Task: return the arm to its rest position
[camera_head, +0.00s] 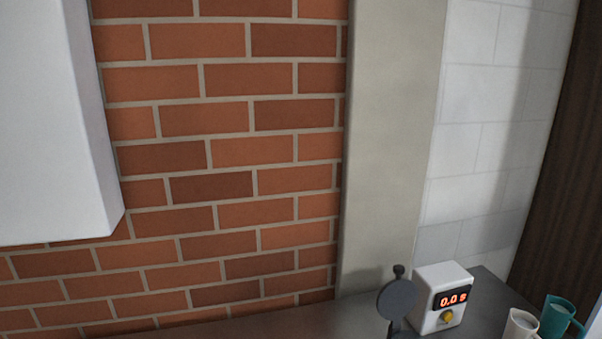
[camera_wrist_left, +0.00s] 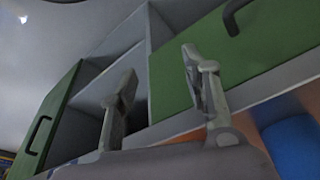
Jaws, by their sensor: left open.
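My left gripper (camera_wrist_left: 160,62) shows in the left wrist view. Its two grey fingers are apart, with nothing between them. Beyond the fingers is a grey cabinet (camera_wrist_left: 95,72) with green fronts and an open compartment. I cannot tell how far the fingers are from it. Neither of my arms shows in the head view, and my right gripper is in neither view.
In the head view, a white timer box (camera_head: 440,296) reading 0.0 s stands on a dark counter (camera_head: 250,325). Beside it are a dark round-headed device (camera_head: 397,298), a white mug (camera_head: 521,325) and a teal mug (camera_head: 557,317). A white block (camera_head: 55,120) juts out upper left.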

